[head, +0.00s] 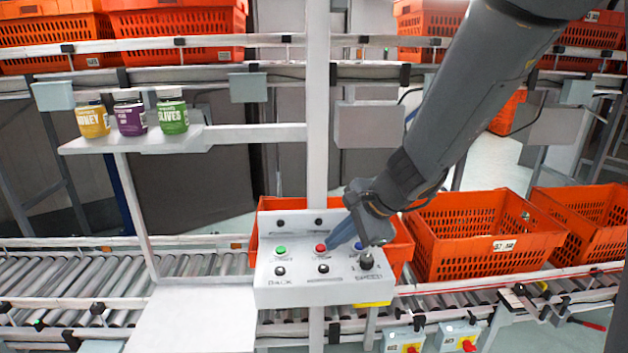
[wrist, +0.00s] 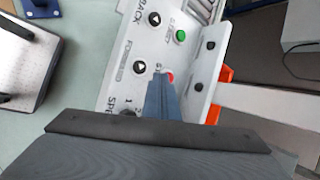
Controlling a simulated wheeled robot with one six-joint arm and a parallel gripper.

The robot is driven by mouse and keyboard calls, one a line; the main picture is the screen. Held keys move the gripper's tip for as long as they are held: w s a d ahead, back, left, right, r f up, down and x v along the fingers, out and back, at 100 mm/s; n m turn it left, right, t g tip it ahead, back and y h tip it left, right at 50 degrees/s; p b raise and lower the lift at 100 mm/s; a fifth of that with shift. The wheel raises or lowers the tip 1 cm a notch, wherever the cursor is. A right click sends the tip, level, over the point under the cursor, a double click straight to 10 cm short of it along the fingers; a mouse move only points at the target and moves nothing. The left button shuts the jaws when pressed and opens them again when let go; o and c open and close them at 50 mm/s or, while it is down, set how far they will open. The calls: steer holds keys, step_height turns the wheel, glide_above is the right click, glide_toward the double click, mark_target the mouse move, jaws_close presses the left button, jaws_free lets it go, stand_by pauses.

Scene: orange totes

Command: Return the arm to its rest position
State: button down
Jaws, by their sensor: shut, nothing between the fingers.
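My arm reaches down from the top right of the head view. My gripper (head: 334,244) is shut and empty, with its blue-grey fingertips at the red button (head: 320,248) on the white control panel (head: 300,291). In the wrist view the shut fingers (wrist: 160,82) point at the red button (wrist: 169,77), which they partly cover. I cannot tell whether the tips touch it.
An orange tote (head: 550,242) sits on the roller conveyor (head: 200,275) right of the panel, with another tote behind the panel. A shelf (head: 150,146) at upper left holds three jars (head: 131,117). A white post (head: 317,120) rises behind the panel. A white plate (head: 195,318) is at lower left.

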mark_target(366, 277)
steer(key=s+d+f+n+g+h, duration=0.1)
steer(key=s+d+f+n+h, duration=0.1)
steer(key=s+d+n, duration=0.5)
steer(key=s+d+f+n+g+h, duration=0.2)
steer(key=s+d+n, duration=0.4)
steer(key=s, duration=0.3)
steer(key=shift+d+f+n+h, duration=0.4)
steer(key=shift+d+f+h, duration=0.15)
steer(key=shift+h, duration=0.35)
